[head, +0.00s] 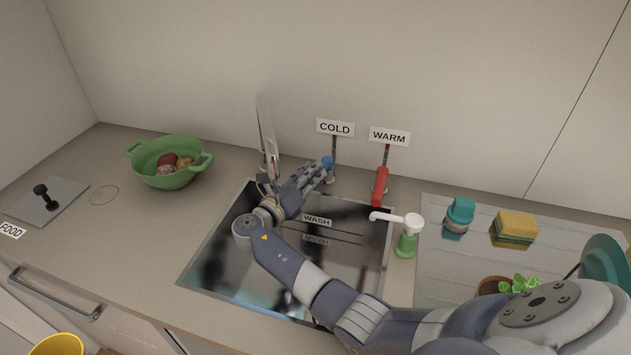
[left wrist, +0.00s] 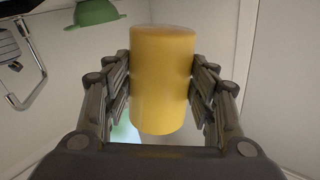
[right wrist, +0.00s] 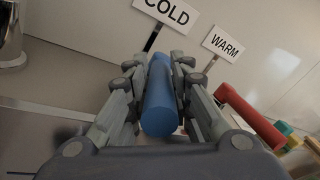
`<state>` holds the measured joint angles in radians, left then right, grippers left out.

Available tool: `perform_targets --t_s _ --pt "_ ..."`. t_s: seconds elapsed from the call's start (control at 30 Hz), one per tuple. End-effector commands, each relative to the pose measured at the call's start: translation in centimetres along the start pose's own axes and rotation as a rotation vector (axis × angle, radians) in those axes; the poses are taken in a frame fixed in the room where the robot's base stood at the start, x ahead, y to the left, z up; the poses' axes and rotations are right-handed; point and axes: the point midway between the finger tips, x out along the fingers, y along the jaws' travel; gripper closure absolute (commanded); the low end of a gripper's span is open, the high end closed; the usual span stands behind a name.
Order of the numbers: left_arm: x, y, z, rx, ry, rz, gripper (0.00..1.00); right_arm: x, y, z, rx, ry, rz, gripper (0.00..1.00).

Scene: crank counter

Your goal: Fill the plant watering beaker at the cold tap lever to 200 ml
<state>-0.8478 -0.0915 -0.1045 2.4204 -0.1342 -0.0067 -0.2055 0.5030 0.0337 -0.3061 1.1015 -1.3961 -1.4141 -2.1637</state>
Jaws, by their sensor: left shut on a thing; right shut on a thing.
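My right gripper (head: 311,178) is at the blue cold tap lever (head: 327,162), below the COLD sign (head: 335,128). In the right wrist view the gripper (right wrist: 160,90) is shut on the blue lever (right wrist: 160,105), with a finger on each side. In the left wrist view my left gripper (left wrist: 162,85) is shut on a yellow cylindrical beaker (left wrist: 163,70). A yellow vessel (head: 58,345) shows at the bottom left of the head view, cut off by the frame. The left gripper is outside the head view. The water level and any marks inside are not visible.
The red warm lever (head: 380,186) stands right of the cold one, beside the sink (head: 225,225). A green colander (head: 165,181) holds several items on the left counter. A green soap dispenser (head: 406,243), sponge (head: 515,226) and plant (head: 520,283) are at the right.

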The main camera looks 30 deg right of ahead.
Motion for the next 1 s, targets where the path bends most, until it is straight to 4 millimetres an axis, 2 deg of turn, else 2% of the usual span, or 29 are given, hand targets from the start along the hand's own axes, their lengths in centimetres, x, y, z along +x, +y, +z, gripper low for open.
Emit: perform_targets --t_s 0.1,0.33,0.93,0.97,1.0 --pt "0.0 0.3 1.5 0.000 0.002 0.000 0.79 0.0 0.8 -0.1 0.000 0.036 -0.050 1.00" --pt "0.0 0.6 2.9 0.000 0.002 -0.001 0.79 0.1 1.1 0.3 -0.001 0.082 -0.120 1.00" --pt "0.0 0.7 3.2 0.000 0.002 -0.001 0.79 0.2 1.1 0.5 -0.001 0.102 -0.148 1.00" --pt "0.0 0.7 3.2 0.000 0.002 -0.001 0.79 0.2 1.1 0.5 -0.001 0.102 -0.148 0.73" --pt "0.0 0.7 3.2 0.000 0.002 -0.001 0.79 0.2 1.1 0.6 -0.001 0.102 -0.148 0.64"
